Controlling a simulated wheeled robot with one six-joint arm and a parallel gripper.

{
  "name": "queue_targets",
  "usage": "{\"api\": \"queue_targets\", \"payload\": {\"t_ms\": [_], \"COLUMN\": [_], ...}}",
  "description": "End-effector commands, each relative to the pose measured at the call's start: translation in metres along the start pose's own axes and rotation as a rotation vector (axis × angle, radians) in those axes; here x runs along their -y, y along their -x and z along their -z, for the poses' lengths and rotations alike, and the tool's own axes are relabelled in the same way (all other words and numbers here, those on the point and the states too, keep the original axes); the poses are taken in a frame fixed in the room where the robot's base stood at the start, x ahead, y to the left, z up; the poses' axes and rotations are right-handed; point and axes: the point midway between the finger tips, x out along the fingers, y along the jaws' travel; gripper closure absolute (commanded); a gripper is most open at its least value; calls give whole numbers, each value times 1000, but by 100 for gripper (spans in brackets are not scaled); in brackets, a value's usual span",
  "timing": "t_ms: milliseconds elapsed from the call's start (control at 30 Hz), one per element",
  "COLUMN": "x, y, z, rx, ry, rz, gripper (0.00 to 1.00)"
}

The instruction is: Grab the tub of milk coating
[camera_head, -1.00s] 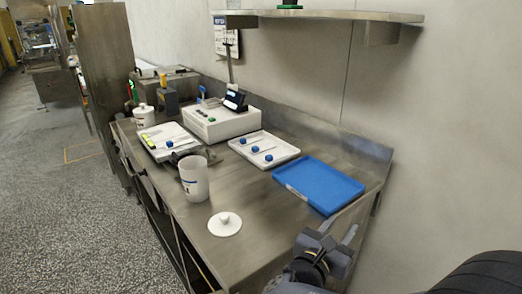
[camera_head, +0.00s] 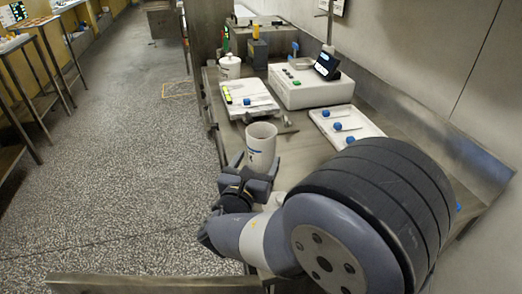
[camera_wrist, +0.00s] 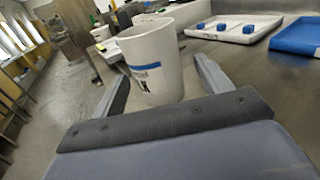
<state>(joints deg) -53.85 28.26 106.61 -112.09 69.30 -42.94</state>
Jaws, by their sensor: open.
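An open white tub (camera_head: 261,143) with a blue band and small dark print on its label stands upright on the steel bench. It also shows in the wrist view (camera_wrist: 155,62), where the print is too small to read. My gripper (camera_head: 254,166) is open and empty, right at the near side of this tub. In the wrist view, its two fingers (camera_wrist: 162,68) lie left and right of the tub's lower part, with gaps showing.
A white device with a display (camera_head: 310,91) stands farther back.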

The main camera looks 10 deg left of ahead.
Motion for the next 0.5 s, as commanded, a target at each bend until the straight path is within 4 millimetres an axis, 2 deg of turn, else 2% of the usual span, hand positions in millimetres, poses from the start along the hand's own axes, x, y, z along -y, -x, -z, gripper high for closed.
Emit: {"api": "queue_targets", "payload": {"t_ms": [100,233,500], "x": [0,0,-2], "y": [-16,-23,-62], "z": [0,-1,-4], "rx": [0,0,0], "ry": [0,-1,1], "rz": [2,2,3], "gripper": [17,7,7]}}
